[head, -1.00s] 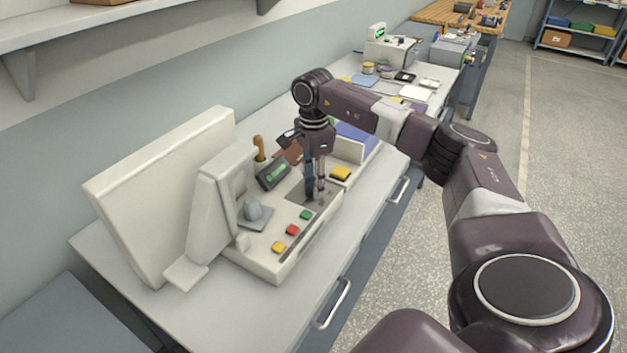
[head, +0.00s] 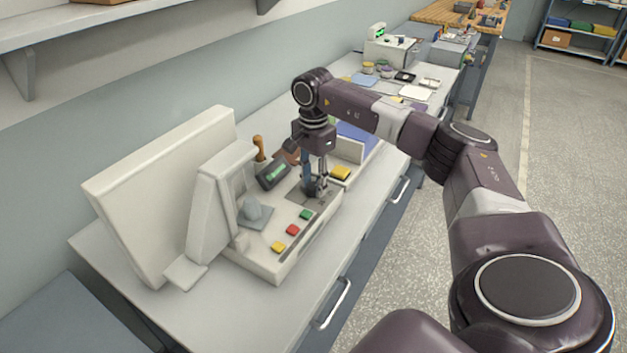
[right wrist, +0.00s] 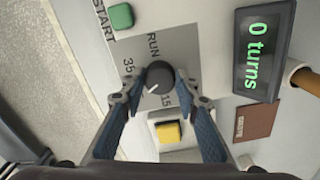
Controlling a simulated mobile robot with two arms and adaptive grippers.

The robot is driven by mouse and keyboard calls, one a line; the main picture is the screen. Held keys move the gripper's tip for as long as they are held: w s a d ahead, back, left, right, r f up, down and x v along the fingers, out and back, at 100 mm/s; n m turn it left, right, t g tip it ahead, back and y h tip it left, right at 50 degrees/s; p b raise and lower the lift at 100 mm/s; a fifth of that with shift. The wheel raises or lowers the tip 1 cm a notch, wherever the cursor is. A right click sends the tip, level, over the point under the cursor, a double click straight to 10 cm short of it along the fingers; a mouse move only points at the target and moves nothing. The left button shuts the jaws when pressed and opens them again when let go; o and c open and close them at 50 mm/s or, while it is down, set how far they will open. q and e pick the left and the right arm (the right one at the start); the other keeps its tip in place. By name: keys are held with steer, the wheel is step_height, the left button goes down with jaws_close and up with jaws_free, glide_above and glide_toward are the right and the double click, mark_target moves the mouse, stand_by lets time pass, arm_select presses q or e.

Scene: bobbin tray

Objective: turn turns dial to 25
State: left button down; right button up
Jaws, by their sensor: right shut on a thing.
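The turns dial (right wrist: 160,77) is a dark round knob on a grey plate of the machine (head: 262,267). Its white pointer line points down-left in the right wrist view, between the printed 35 and 15; I cannot read a 25 there. My right gripper (right wrist: 160,90) points down and has its fingers on either side of the knob, shut on it. In the head view my right gripper (head: 314,190) hides the dial. The display (right wrist: 264,50) reads "0 turns" in green. My left gripper is not in view.
A green button (right wrist: 121,16) marked START and a yellow block (right wrist: 168,132) sit near the dial. In the head view a red button (head: 293,230) and a yellow button (head: 278,247) lie along the machine's front.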

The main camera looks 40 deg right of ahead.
mark_target(314, 185)
steer(key=o, duration=1.2)
steer(key=shift+c, duration=0.2)
step_height(314, 185, up, 12)
steer(key=shift+r, duration=0.1)
